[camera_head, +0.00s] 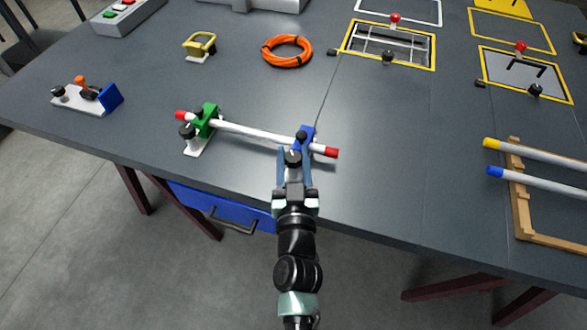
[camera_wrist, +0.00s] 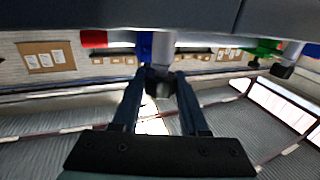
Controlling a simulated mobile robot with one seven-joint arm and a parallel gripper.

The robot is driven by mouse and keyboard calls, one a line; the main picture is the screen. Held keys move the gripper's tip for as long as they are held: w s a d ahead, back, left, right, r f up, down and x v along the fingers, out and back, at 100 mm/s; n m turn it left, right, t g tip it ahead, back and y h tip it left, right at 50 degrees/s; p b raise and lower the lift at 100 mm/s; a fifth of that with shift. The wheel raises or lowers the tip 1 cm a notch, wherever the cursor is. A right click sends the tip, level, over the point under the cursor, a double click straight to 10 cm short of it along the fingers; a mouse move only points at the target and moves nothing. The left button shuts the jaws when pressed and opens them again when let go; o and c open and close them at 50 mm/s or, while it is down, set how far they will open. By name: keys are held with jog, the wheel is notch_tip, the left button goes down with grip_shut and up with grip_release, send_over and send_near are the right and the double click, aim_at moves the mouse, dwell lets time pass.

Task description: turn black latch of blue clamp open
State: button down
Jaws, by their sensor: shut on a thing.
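The blue clamp (camera_head: 308,133) stands near the table's front edge and holds the right part of a white rod (camera_head: 250,132) with red ends. My gripper (camera_head: 292,163) reaches in from the front. Its fingers are shut on the black latch (camera_head: 293,157) on the near side of the blue clamp. In the wrist view the black latch (camera_wrist: 158,82) sits between my fingertips (camera_wrist: 157,84), below a grey post and the blue clamp body (camera_wrist: 145,45). The fingers partly hide the latch and the clamp's base.
A green clamp (camera_head: 206,119) holds the rod's left part. Another clamp set (camera_head: 88,95) lies at far left. An orange cable coil (camera_head: 287,50) and a yellow piece (camera_head: 199,46) lie behind. A wooden rack (camera_head: 515,190) with rods is at right. The table right of the blue clamp is clear.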

jog(key=shift+w+f+n+y+b, duration=0.15)
jog(key=shift+n+y+b, duration=0.35)
jog(key=shift+b, duration=1.85)
jog(key=shift+f+n+y+b, duration=0.15)
jog(key=shift+y+b, duration=0.65)
jog(key=shift+b, duration=1.5)
jog(key=y+b, duration=0.1)
jog(key=b, duration=0.1)
jog(key=n+y+b, duration=0.1)
jog(key=b, duration=0.1)
jog(key=shift+d+r+n+g, duration=0.15)
jog(key=shift+n+g, duration=0.1)
jog(key=shift+g, duration=0.15)
jog(key=shift+s+n+y+b, duration=0.2)
jog(key=shift+n+y+b, duration=0.2)
jog(key=shift+y+b, duration=0.15)
jog(key=shift+c, duration=2.2)
grip_release()
jog(key=shift+r, duration=0.1)
jog(key=shift+s, duration=0.1)
jog(key=b+v, duration=0.1)
jog(key=v, duration=1.1)
jog(key=shift+s+r, duration=0.15)
jog(key=shift+s, duration=0.25)
